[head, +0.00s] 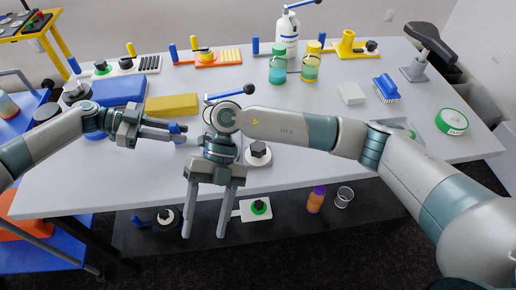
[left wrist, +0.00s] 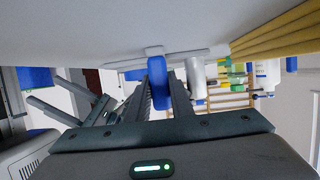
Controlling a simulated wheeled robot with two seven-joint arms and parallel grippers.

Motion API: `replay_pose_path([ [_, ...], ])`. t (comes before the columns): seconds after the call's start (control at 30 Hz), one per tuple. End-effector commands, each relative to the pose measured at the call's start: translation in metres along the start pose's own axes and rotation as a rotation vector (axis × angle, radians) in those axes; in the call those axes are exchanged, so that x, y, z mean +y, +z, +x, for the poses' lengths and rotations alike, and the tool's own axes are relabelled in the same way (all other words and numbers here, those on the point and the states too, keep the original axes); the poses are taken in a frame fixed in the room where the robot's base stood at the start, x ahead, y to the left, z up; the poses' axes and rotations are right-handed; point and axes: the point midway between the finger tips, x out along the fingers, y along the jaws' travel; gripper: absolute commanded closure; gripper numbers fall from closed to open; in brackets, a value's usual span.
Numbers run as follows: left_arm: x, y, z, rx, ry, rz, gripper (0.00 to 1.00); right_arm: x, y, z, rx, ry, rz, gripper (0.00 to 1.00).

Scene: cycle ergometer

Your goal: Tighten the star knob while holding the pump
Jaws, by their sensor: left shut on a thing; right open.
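A black star knob (head: 258,149) sits on a pale base (head: 258,161) near the table's front edge. I take this to be part of the pump, whose middle is hidden behind my right arm. My left gripper (head: 181,133) is shut on a blue handle (head: 176,128), left of the knob. In the left wrist view, the blue handle (left wrist: 157,82) stands between the fingers, with a white cylinder (left wrist: 195,82) beside it. My right gripper (head: 205,232) is open and empty, pointing down in front of the table edge, left of and lower in the picture than the knob.
A blue box (head: 118,91) and yellow block (head: 171,106) lie behind my left gripper. A blue-gripped lever (head: 228,93) rises behind my right wrist. Bottles (head: 288,35), jars (head: 311,65) and knobbed fixtures stand farther back.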

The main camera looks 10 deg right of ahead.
Motion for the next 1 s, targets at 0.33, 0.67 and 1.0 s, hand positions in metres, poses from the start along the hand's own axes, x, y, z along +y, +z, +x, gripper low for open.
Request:
replay_pose_path([
  [0.33,0.000,0.000,0.000,0.000,0.000,0.000,1.00,-0.061,0.031,-0.128,-0.387,-0.314,0.084,0.46],
  [0.67,0.000,0.000,0.000,0.000,0.000,0.000,1.00,-0.088,0.032,-0.224,-0.648,-0.475,0.161,0.46],
  [1.0,0.000,0.000,0.000,0.000,0.001,0.000,1.00,-0.092,0.030,-0.243,-0.701,-0.503,0.181,0.46],
])
